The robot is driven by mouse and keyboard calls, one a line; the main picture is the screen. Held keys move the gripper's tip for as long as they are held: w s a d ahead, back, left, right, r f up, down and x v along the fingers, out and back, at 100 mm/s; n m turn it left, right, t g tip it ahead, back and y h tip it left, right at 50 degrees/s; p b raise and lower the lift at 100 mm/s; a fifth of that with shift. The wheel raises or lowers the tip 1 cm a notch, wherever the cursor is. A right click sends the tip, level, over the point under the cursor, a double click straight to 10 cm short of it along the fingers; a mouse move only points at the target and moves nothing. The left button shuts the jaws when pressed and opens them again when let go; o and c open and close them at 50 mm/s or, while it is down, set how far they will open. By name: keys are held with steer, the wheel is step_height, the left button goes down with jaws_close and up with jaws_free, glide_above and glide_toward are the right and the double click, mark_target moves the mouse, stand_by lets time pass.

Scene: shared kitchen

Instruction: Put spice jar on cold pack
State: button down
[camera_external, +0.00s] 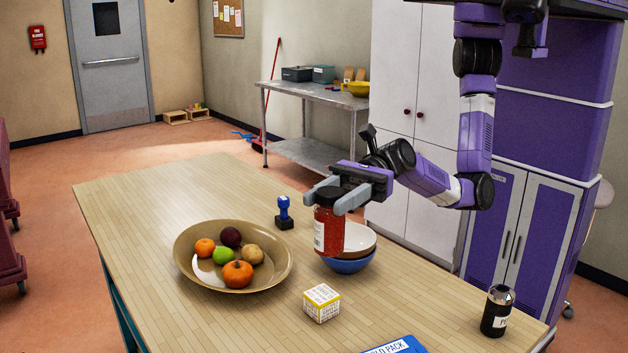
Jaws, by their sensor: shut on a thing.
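The spice jar (329,230) is a clear jar with red contents and a pale label. My gripper (327,199) is shut on its upper part, with one finger on each side. The jar hangs upright above the wooden table, in front of stacked bowls. The cold pack (397,346) is a blue, labelled pack lying at the table's near edge, to the lower right of the jar. Most of it is cut off by the bottom of the picture, and nothing rests on the part that shows.
Stacked white and blue bowls (350,265) stand behind the jar. A small yellow-and-white box (321,303) lies between jar and cold pack. A brown fruit bowl (280,272) and blue stamp (284,214) are left; a black bottle (496,311) stands right. The table's far left is clear.

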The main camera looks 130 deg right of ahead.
steer(key=s+a+n+g+y, duration=0.1)
steer(key=s+a+n+y, duration=0.3)
steer(key=a, duration=0.8)
steer(key=shift+s+d+f+m+h+b, duration=0.15)
steer(key=shift+f+m+b, duration=0.3)
steer(key=shift+f, duration=2.75)
steer(key=shift+s+f+m+h+b, duration=0.25)
steer(key=shift+f+b, duration=0.35)
steer(key=shift+f, duration=2.6)
steer(key=shift+s+d+f+m+h+b, duration=0.1)
steer(key=shift+s+f+m+b, duration=0.35)
steer(key=shift+f, duration=2.75)
steer(key=shift+w, duration=0.2)
steer(key=shift+f, duration=0.1)
steer(key=c, duration=0.8)
jaws_free()
